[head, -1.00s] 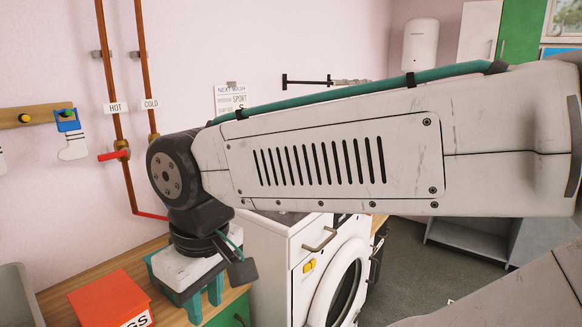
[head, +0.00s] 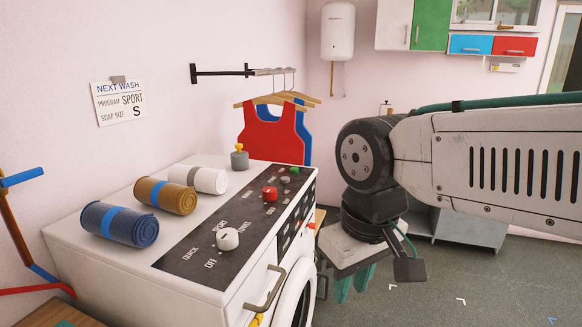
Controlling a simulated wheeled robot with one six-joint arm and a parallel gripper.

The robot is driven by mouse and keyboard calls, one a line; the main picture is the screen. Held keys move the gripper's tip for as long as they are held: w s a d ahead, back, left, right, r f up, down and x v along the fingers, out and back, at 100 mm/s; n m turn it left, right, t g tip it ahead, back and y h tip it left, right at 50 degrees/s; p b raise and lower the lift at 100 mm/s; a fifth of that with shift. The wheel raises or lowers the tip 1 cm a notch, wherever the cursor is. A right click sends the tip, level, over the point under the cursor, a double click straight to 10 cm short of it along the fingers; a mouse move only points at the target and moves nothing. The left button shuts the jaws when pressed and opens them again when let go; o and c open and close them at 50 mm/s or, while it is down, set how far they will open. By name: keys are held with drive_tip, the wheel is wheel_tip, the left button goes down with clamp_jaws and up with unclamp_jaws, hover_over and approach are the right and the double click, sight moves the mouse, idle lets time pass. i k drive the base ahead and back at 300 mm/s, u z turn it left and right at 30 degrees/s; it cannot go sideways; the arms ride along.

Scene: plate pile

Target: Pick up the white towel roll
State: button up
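The white towel roll (head: 207,181) lies on its side on top of the washing machine (head: 80,251), at the far end of a row of three rolls. It has a grey band and nothing touches it from above. My gripper (head: 353,283) hangs to the right of the machine, beyond its front edge and well apart from the roll. Its two teal fingers point down with a gap between them, and they hold nothing that I can see. The gripper body partly hides the fingers.
A brown roll (head: 166,195) and a blue roll (head: 120,224) lie nearer than the white one. Knobs rise from the dark control panel (head: 200,255). A grey weight-like object with a yellow top (head: 239,158) stands behind. Red and blue vests (head: 270,137) hang on a wall rail.

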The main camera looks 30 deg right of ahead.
sight(202, 179)
drive_tip(key=z, duration=1.05)
drive_tip(key=k, duration=0.8)
drive_tip(key=u, duration=1)
drive_tip(key=i, duration=1)
